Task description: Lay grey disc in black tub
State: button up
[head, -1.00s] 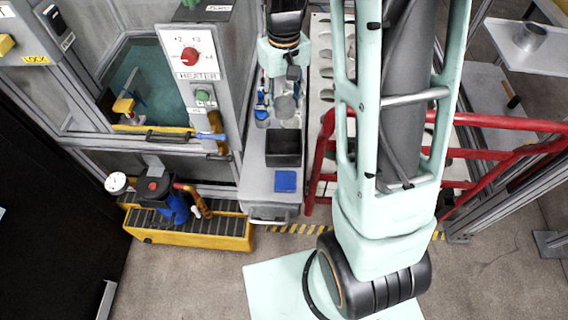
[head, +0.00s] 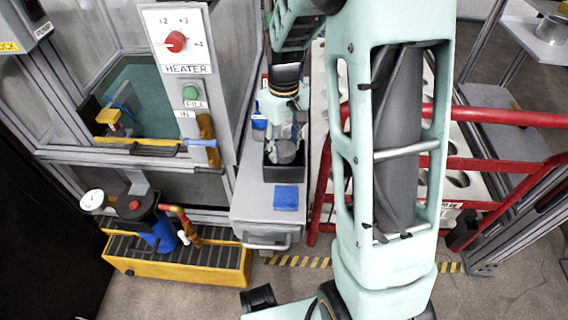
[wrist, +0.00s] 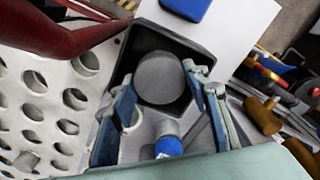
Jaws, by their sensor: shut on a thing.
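The grey disc (head: 287,152) is between the fingers of my gripper (head: 286,140), which is shut on it. In the wrist view the disc (wrist: 160,78) shows its round face, with the fingers of my gripper (wrist: 161,82) on either side. The black tub (head: 284,174) sits on the grey bench, straight below the disc. In the wrist view the black tub's walls (wrist: 196,52) surround the disc's outline. I cannot tell whether the disc is just above the rim or inside, and the tub's floor is mostly hidden.
A blue block (head: 287,198) lies on the grey bench (head: 246,205) in front of the tub. A heater panel (head: 180,42) rises at left. A red rail (head: 325,160) and a white perforated rack (wrist: 40,105) are at the right of the bench.

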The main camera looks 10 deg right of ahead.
aim_at(284, 159)
jog(key=shift+f+b, duration=0.55)
jog(key=shift+f, duration=1.9)
jog(key=shift+f, duration=0.1)
jog(key=o, duration=0.8)
notch_tip(284, 159, up, 12)
jog(key=p, duration=0.3)
